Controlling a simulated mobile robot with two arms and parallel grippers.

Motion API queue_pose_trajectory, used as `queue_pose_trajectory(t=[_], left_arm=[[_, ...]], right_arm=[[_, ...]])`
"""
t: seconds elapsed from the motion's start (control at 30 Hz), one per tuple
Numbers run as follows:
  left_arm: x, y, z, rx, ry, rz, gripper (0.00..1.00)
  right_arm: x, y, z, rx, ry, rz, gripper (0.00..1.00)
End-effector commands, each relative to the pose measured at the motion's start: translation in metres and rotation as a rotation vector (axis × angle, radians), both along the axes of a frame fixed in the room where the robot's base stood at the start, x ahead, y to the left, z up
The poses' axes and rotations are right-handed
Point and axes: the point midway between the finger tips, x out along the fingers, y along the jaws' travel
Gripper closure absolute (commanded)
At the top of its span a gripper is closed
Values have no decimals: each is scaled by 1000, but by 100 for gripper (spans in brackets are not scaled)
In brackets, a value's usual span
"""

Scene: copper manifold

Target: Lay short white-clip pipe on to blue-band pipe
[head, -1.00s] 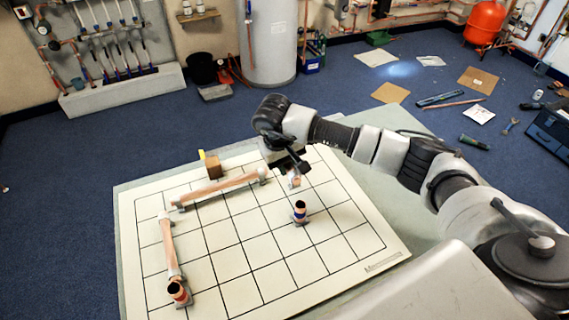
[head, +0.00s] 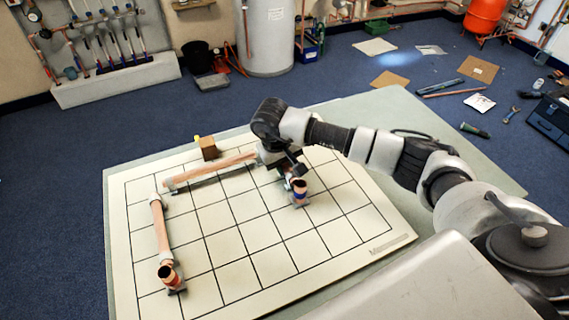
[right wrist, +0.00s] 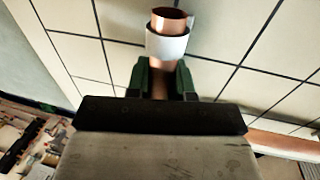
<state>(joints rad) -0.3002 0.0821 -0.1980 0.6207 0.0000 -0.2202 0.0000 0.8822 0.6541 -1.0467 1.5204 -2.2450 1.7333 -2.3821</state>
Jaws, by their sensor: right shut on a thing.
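The short white-clip pipe (right wrist: 167,42) is copper with a white band, and its open end points away from my wrist in the right wrist view. My right gripper (right wrist: 165,78) is shut on it. In the head view the right gripper (head: 284,165) is over the right half of the board, and the held pipe is mostly hidden. The blue-band pipe (head: 299,194) is a short copper stub with an open top, standing just in front of the gripper. I cannot tell whether the two pipes touch. My left gripper is not in view.
A long copper pipe (head: 215,168) runs across the back of the white grid board (head: 235,285). Another pipe (head: 160,228) lies along the left, ending at an upright copper stub (head: 168,275). A wooden block (head: 209,149) stands behind. The board's front middle is clear.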

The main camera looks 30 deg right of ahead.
Motion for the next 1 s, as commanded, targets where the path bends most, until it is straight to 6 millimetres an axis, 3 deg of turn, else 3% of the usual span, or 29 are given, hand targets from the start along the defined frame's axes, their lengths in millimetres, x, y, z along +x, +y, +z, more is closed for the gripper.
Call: queue_pose_trajectory(t=[0.87,0.9,1.0], left_arm=[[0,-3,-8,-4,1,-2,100],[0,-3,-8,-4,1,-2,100],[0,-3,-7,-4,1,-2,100]], right_arm=[[0,0,-8,0,-1,0,100],[0,0,-8,0,-1,0,76],[0,0,-7,0,0,0,61]])
